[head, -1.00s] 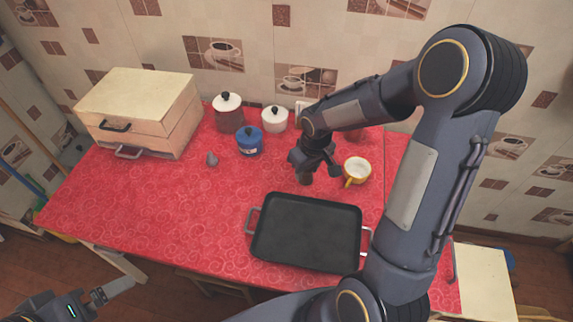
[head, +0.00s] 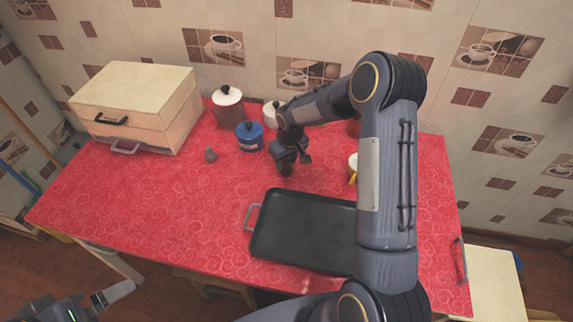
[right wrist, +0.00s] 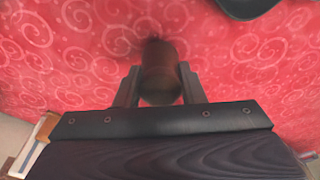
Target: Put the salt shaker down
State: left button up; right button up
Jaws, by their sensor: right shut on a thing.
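The salt shaker (right wrist: 160,72) is a small brown cylinder between the two fingers of my right gripper (right wrist: 158,85) in the right wrist view. The right gripper is shut on it. In the head view my right gripper (head: 289,168) is over the red counter, just behind the black tray, and the shaker (head: 287,190) shows dimly below it. I cannot tell whether its base touches the cloth. My left gripper (head: 98,300) shows at the lower left, off the counter, small and partly in view; its jaw state is unclear.
A black tray (head: 300,232) lies in front on the red counter (head: 130,200). A blue pot (head: 249,137), a brown white-lidded pot (head: 228,107), a grey small item (head: 210,154) and a wooden box (head: 135,95) stand left.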

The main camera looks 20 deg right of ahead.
jog(key=shift+f, duration=0.35)
jog(key=shift+f, duration=0.15)
jog(key=o, duration=1)
